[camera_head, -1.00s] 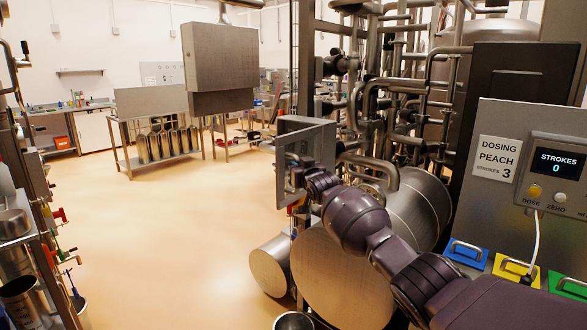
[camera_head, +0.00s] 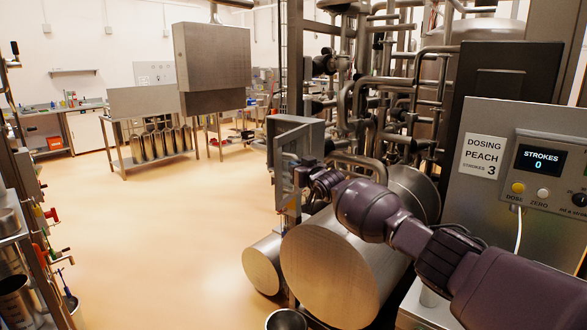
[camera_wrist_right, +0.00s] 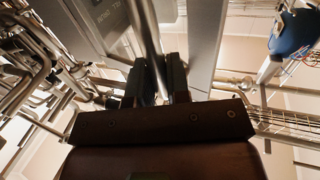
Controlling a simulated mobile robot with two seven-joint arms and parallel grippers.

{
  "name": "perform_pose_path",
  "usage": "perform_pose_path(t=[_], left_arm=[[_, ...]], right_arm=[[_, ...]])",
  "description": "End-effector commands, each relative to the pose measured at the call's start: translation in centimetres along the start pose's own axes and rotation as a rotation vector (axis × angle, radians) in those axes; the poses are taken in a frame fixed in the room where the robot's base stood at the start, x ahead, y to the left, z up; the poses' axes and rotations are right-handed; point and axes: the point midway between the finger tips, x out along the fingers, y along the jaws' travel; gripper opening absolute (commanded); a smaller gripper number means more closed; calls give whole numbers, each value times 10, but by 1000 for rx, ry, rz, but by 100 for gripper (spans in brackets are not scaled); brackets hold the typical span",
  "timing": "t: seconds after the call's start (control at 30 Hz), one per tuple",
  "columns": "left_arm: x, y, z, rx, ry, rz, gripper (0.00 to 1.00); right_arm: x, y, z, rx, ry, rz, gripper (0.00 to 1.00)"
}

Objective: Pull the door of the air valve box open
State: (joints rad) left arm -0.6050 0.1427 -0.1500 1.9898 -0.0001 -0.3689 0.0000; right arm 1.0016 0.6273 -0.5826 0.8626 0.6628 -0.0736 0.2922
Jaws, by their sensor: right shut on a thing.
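The air valve box (camera_head: 274,140) is a grey metal box left of the pipework in the head view. Its door (camera_head: 313,137) is a pale grey panel standing at an angle to the box, so it looks at least partly open; the exact angle is hard to tell. My right gripper (camera_head: 306,172) is at the door, partly hidden by my wrist. In the right wrist view my right gripper (camera_wrist_right: 155,85) is shut around a smooth metal bar (camera_wrist_right: 147,35), which looks like the door handle. My left gripper is not in view.
A large steel cylinder (camera_head: 335,265) lies below my right arm, with a smaller one (camera_head: 263,265) beside it. Dense pipes (camera_head: 400,95) stand behind. The dosing panel (camera_head: 482,160) is at the right. The floor (camera_head: 170,240) left of the box is clear.

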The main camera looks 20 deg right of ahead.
Motion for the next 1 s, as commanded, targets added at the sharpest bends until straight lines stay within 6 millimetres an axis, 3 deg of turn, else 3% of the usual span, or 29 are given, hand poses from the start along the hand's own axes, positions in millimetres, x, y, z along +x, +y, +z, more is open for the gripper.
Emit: perform_pose_path(t=[0.03,0.5,0.53,0.67,1.0], left_arm=[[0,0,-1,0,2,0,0],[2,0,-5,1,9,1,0],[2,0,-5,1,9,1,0],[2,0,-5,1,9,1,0],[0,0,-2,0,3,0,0]], right_arm=[[0,5,-9,-3,12,4,0],[-1,6,-10,-1,13,3,0],[-1,6,-10,-1,13,3,21],[-1,5,-7,-1,9,1,41],[-2,3,-2,0,3,-2,41]])
